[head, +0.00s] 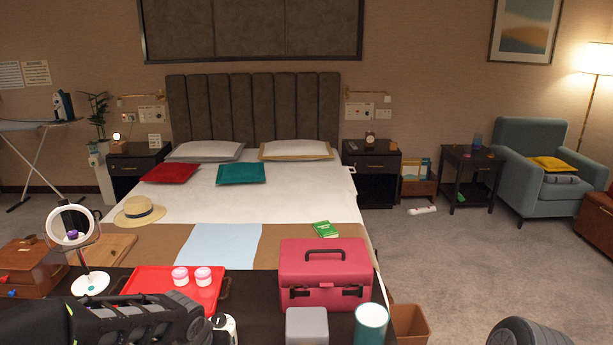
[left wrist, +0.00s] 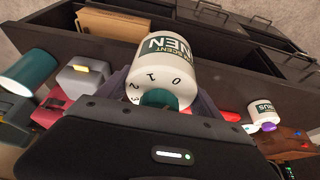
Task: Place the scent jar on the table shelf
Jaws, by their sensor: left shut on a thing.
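A white scent jar with a dark green label (left wrist: 170,50) and a numbered dial is in the left wrist view. My left gripper (left wrist: 160,85) is shut on it, with a dark finger on each side, close to a dark table front. In the head view my left arm reaches in from the lower left, and the white jar (head: 226,324) shows at its end, partly cut off by the bottom edge. A dark table (head: 255,290) spans the foot of the bed; its shelf cannot be made out clearly.
A red tray (head: 160,283) with two pink-lidded jars, a pink case (head: 325,272), a grey box (head: 306,326) and a teal cup (head: 371,324) stand on the table. A second white jar (left wrist: 262,112) is in the wrist view. A wooden bin (head: 410,322) stands at the right.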

